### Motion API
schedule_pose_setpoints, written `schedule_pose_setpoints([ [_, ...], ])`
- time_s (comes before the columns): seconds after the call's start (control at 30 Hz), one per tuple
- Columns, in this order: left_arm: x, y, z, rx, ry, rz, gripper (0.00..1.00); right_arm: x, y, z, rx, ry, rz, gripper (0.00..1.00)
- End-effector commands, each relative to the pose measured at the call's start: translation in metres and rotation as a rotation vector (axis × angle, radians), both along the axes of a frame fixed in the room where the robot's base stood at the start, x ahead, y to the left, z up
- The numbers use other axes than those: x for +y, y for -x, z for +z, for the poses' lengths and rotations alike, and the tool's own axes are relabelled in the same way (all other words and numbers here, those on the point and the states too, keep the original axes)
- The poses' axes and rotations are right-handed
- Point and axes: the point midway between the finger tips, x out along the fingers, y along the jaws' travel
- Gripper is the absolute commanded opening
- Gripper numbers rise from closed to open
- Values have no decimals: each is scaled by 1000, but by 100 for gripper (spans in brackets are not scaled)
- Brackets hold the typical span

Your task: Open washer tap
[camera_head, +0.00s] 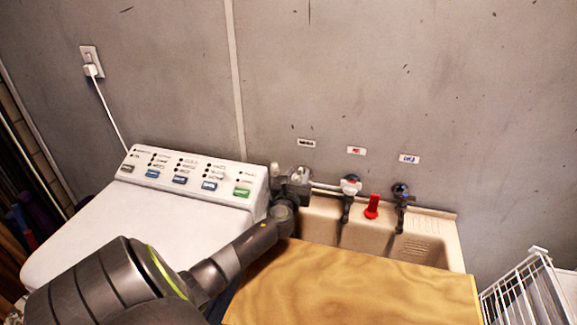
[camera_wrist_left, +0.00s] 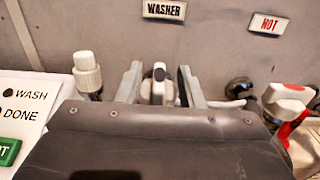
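The washer tap has a pale handle with a dark centre, seen in the left wrist view (camera_wrist_left: 158,88) under the WASHER label (camera_wrist_left: 164,10). My left gripper (camera_wrist_left: 159,86) has its two grey fingers spread, one on each side of this handle. A narrow gap seems to show beside the handle; I cannot tell whether either finger touches it. In the head view my left gripper (camera_head: 297,181) is at the wall, just right of the washer's control panel, and hides most of the tap. My right gripper is out of view.
The white washing machine (camera_head: 115,215) stands at left. A beige sink (camera_head: 370,238) with hot tap (camera_head: 350,186), cold tap (camera_head: 401,192) and red object (camera_head: 372,207) is at right. A wooden board (camera_head: 350,290) covers its front. A white rack (camera_head: 520,295) stands right.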

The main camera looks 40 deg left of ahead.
Motion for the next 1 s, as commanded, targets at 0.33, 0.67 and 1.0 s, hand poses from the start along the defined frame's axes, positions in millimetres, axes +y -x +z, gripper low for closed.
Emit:
schedule_pose_setpoints([
  [0.33,-32,56,-2,2,3,-1,35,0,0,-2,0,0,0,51],
  [0.67,-63,111,-2,1,2,1,35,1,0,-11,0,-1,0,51],
  [1.0,-78,137,-1,1,0,1,35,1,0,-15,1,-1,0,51],
])
